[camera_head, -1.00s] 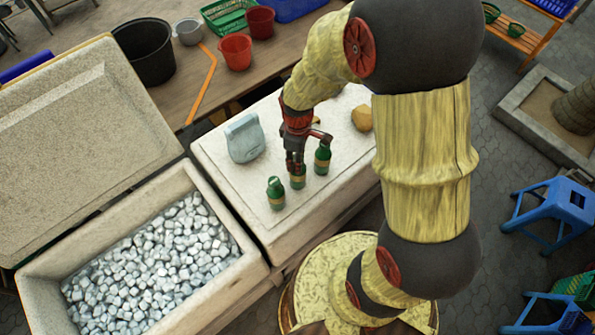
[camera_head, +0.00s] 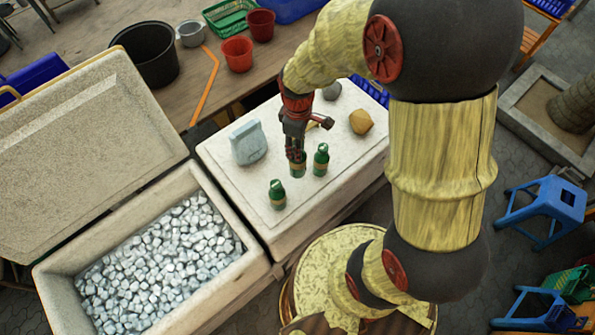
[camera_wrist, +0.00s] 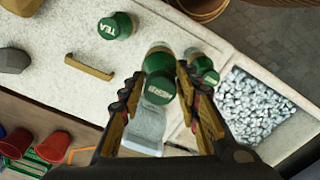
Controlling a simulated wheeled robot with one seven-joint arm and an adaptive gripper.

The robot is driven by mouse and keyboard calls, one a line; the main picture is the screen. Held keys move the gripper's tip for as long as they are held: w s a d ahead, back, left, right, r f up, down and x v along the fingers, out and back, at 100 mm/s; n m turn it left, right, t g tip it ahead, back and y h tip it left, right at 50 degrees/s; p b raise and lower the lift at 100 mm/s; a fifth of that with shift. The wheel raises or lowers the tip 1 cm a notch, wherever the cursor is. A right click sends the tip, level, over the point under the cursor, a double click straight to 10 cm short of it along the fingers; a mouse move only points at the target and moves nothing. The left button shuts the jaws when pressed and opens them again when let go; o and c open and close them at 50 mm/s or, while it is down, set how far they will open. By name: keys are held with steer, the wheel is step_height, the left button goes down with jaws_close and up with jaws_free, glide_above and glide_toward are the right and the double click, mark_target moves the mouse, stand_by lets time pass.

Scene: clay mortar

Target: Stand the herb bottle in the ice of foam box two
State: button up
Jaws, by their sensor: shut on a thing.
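My gripper (camera_head: 296,150) is shut on a green bottle with a tan band, the herb bottle (camera_head: 298,169). In the wrist view my gripper (camera_wrist: 158,82) has a finger on each side of the herb bottle (camera_wrist: 159,86), whose cap reads HERB. The bottle looks upright and slightly above the white lid. An open foam box (camera_head: 247,280) full of pale ice (camera_head: 160,262) stands at the left, its lid leaning behind; no box number is readable. The ice also shows in the wrist view (camera_wrist: 255,105).
Two similar green bottles stand close by: one nearer the ice (camera_head: 277,195), and the one marked TEA (camera_head: 321,160). A pale blue container (camera_head: 248,142), a tan lump (camera_head: 361,121) and a grey lump (camera_head: 331,91) also sit on the closed box (camera_head: 225,170).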

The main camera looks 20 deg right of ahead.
step_height(320, 180, up, 8)
steer(key=p, duration=0.5)
steer(key=shift+r, duration=0.2)
